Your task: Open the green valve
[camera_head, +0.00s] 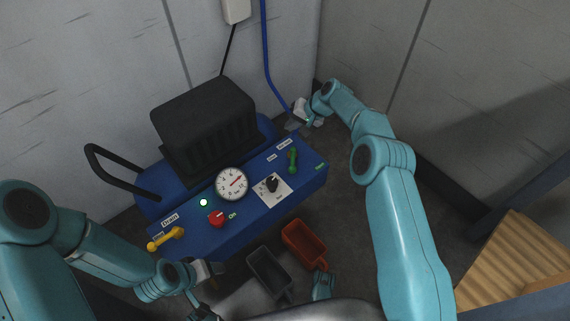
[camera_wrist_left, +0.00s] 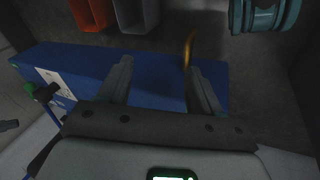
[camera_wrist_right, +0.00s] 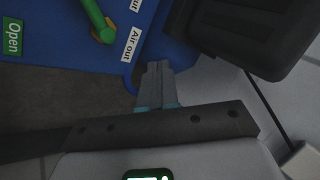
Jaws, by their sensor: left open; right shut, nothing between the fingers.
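The green valve (camera_head: 293,160) is a small green lever on top of the blue machine (camera_head: 240,222), near its right end. In the right wrist view the green valve (camera_wrist_right: 97,20) is at the upper left, beside an "Air out" label (camera_wrist_right: 132,44) and a green "Open" label (camera_wrist_right: 12,37). My right gripper (camera_head: 292,126) is shut and empty just behind the machine's far edge, apart from the valve; its closed fingertips (camera_wrist_right: 158,66) are to the right of the valve. My left gripper (camera_head: 212,284) is open and empty in front of the machine; its spread fingers (camera_wrist_left: 160,74) show in the left wrist view.
The panel carries a gauge (camera_head: 231,184), a black knob (camera_head: 271,184), a red knob (camera_head: 217,218) and a yellow handle (camera_head: 165,238). A black finned block (camera_head: 205,120) stands behind. A grey bin (camera_head: 268,272) and an orange bin (camera_head: 304,243) are in front. A blue hose (camera_head: 266,60) hangs behind.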

